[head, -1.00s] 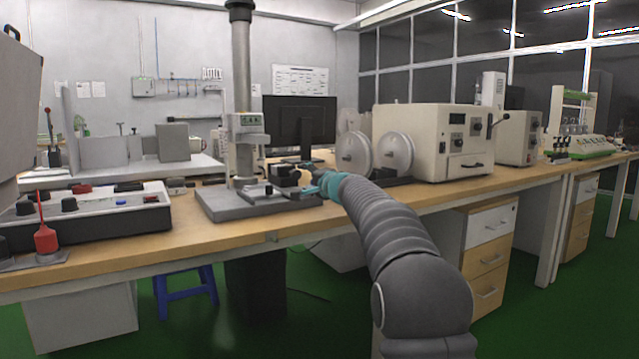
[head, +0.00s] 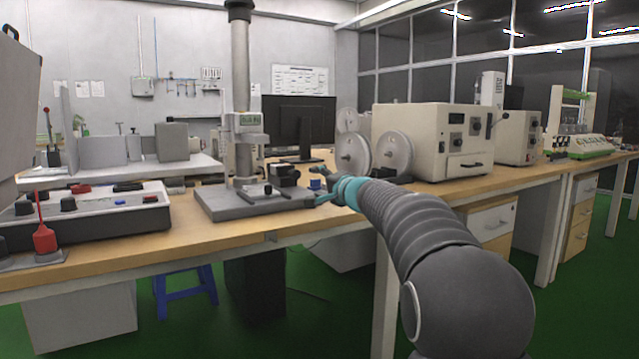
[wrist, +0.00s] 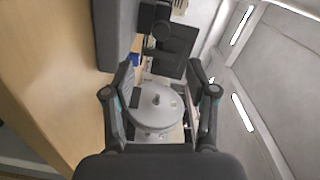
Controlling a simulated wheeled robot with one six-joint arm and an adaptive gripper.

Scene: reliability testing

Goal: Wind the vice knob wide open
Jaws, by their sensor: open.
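The small dark vice (head: 284,175) stands on the grey base plate (head: 235,207) of the column stand on the workbench. The knob's detail is too small to tell in the head view.
Behind are a monitor (head: 300,122) and pale discs (head: 352,154) beside a beige machine (head: 432,140). A control box (head: 100,212) stands left. Bare bench (head: 185,240) lies in front of the stand.

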